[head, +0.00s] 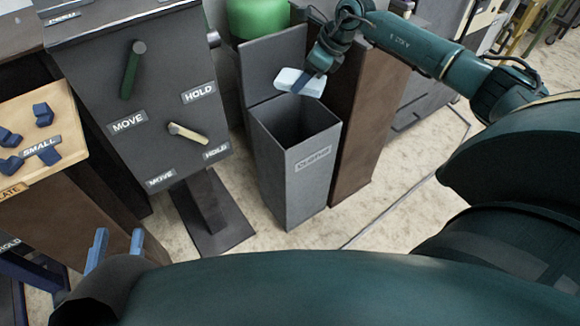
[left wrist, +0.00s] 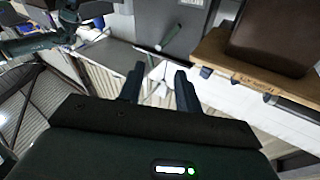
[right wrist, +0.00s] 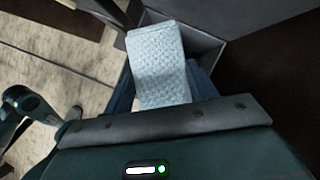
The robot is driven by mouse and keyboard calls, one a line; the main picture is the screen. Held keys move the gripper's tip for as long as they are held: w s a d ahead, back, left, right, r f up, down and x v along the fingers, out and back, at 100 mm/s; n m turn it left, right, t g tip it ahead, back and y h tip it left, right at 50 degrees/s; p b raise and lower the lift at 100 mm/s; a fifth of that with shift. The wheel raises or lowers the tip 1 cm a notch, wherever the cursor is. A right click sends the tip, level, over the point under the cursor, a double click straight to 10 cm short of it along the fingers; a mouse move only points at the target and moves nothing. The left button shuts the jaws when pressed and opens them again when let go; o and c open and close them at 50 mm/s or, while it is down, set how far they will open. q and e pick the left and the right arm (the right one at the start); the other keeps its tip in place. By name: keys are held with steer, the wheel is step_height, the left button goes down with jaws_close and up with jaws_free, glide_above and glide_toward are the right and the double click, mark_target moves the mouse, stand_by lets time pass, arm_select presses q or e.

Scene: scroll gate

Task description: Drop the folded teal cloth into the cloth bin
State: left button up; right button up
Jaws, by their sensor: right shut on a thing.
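The folded cloth is a pale teal, textured rectangle (head: 291,80), and it fills the middle of the right wrist view (right wrist: 160,60). My right gripper (head: 317,82) is shut on it and holds it above the back of the bin's opening. The cloth bin (head: 290,180) is a tall grey open-topped box with a label on its front and a raised back panel. The visible part of its inside is dark, and I see nothing in it. My left gripper (head: 117,242) is low at the left, away from the bin, with its fingers (left wrist: 160,88) apart and empty.
A dark panel (head: 165,95) with two levers and HOLD and MOVE labels stands left of the bin. A brown box (head: 365,125) adjoins the bin's right side. A green rounded object (head: 258,18) is behind. A wooden tray (head: 60,115) holds blue pieces at far left.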

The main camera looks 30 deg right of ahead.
steer(key=shift+w+d+f, duration=0.15)
steer(key=shift+w+f, duration=0.05)
steer(key=shift+w, duration=0.05)
steer(key=shift+f+b, duration=0.25)
steer(key=shift+b, duration=0.15)
step_height(320, 180, down, 4)
steer(key=b, duration=0.3)
arm_select(q)
steer(key=shift+w+d+n+h+b, duration=0.1)
steer(key=shift+d+n+h+b, duration=0.35)
steer(key=shift+h+b, duration=0.1)
arm_select(e)
steer(key=shift+f, duration=0.6)
arm_select(q)
steer(key=shift+t, duration=0.3)
arm_select(e)
steer(key=o, duration=1)
steer(key=shift+r, duration=0.1)
